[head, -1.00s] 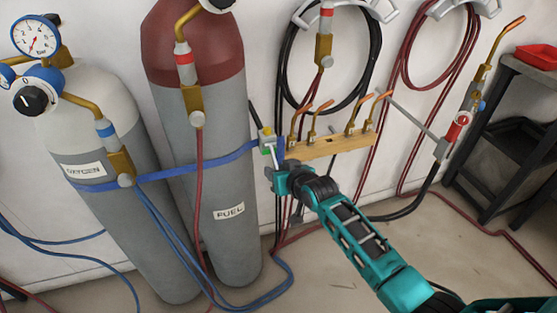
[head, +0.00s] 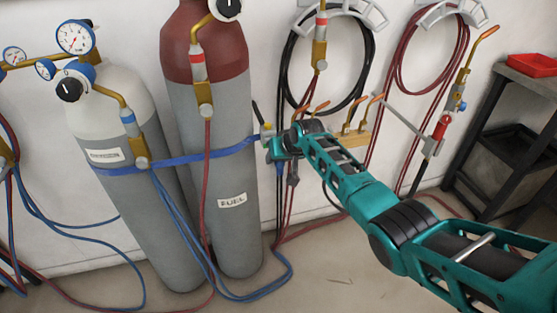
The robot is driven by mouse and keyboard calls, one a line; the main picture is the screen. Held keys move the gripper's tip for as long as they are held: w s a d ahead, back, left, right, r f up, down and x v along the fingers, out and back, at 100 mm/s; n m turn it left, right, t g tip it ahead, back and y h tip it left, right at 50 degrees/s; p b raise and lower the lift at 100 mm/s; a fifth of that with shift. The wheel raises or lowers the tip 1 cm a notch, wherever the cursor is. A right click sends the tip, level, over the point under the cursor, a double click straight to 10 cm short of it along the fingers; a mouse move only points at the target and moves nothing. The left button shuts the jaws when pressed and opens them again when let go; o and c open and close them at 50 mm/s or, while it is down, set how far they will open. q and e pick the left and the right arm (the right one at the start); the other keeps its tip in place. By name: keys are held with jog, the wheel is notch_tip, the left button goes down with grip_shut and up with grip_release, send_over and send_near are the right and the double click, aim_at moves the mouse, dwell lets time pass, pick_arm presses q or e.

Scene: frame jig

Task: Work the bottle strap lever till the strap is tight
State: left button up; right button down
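A blue strap (head: 184,161) runs across the front of the grey oxygen cylinder (head: 110,118) and the fuel cylinder (head: 229,169), which has a dark red top. The strap's ratchet with a small yellow part (head: 267,127) sits at the strap's right end, by the wall. My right gripper (head: 271,150) is at the ratchet, its arm coming in from the lower right. The lever and the fingertips are small and mostly hidden by the gripper body, so I cannot tell if the fingers are closed on the lever. My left gripper is not in view.
Gauges (head: 75,38) and hoses hang at the left. A wooden rack (head: 351,140) with copper tips is right of the ratchet, partly behind my arm. Coiled hoses (head: 437,50) and a torch (head: 443,125) hang on the wall. A dark cart (head: 512,150) with a red tray (head: 532,66) stands right.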

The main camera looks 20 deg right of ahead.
jog(key=shift+s+f, duration=0.2)
jog(key=shift+f, duration=0.05)
jog(key=c, duration=1.2)
grip_release()
jog(key=o, duration=0.3)
jog(key=shift+w+r, duration=0.1)
jog(key=shift+r, duration=0.05)
jog(key=shift+r+p, duration=0.3)
jog(key=shift+r, duration=0.15)
jog(key=shift+p+v, duration=1.85)
jog(key=shift+v, duration=4.25)
jog(key=shift+f, duration=0.1)
jog(key=shift+f, duration=0.1)
